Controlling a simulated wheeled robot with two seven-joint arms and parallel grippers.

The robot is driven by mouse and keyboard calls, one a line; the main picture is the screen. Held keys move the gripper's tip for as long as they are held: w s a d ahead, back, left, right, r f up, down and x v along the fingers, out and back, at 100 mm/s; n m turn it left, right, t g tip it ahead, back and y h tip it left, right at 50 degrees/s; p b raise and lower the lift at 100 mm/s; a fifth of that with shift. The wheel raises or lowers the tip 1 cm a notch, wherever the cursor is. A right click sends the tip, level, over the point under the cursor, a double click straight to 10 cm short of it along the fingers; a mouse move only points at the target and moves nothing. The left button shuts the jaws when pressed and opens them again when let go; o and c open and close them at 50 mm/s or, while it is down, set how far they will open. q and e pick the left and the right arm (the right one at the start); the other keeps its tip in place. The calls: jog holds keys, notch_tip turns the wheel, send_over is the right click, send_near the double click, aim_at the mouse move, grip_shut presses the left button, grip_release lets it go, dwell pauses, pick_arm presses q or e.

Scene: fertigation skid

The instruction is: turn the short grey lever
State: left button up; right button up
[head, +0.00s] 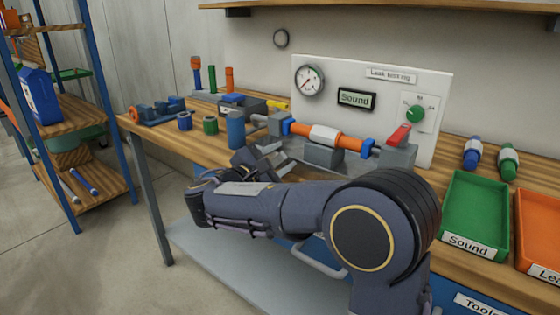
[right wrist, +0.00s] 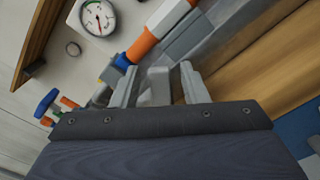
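My right gripper (head: 262,158) is in front of the left end of the test rig, its fingers spread. The right wrist view shows the two fingers (right wrist: 160,78) apart, with a pale grey piece (right wrist: 155,88) between them; I cannot tell whether this is the lever. A red lever (head: 398,134) sits on the right-hand block. My left gripper is not in view.
A white panel (head: 345,75) with a gauge (head: 309,80) and a "Sound" sign stands behind the rig. A blue cylinder (head: 235,130) stands close to the gripper's left. A green tray (head: 480,205) and an orange tray (head: 540,222) are at the right.

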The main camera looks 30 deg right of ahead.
jog(key=shift+d, duration=0.15)
grip_shut()
jog(key=shift+f, duration=0.1)
jog(key=m+b, duration=0.1)
jog(key=f+m+b, duration=0.1)
jog(key=m+b, duration=0.2)
jog(key=m, duration=0.1)
jog(key=shift+s+d+f+b, duration=0.15)
jog(key=shift+s+f+b, duration=0.2)
jog(key=shift+s+b, duration=0.05)
jog(key=shift+s+f+m+b, duration=0.1)
jog(key=shift+f+m+b, duration=0.15)
jog(key=shift+m+b, duration=0.8)
jog(key=shift+f+m+b, duration=0.25)
jog(key=shift+m+b, duration=0.6)
jog(key=shift+m, duration=0.4)
grip_release()
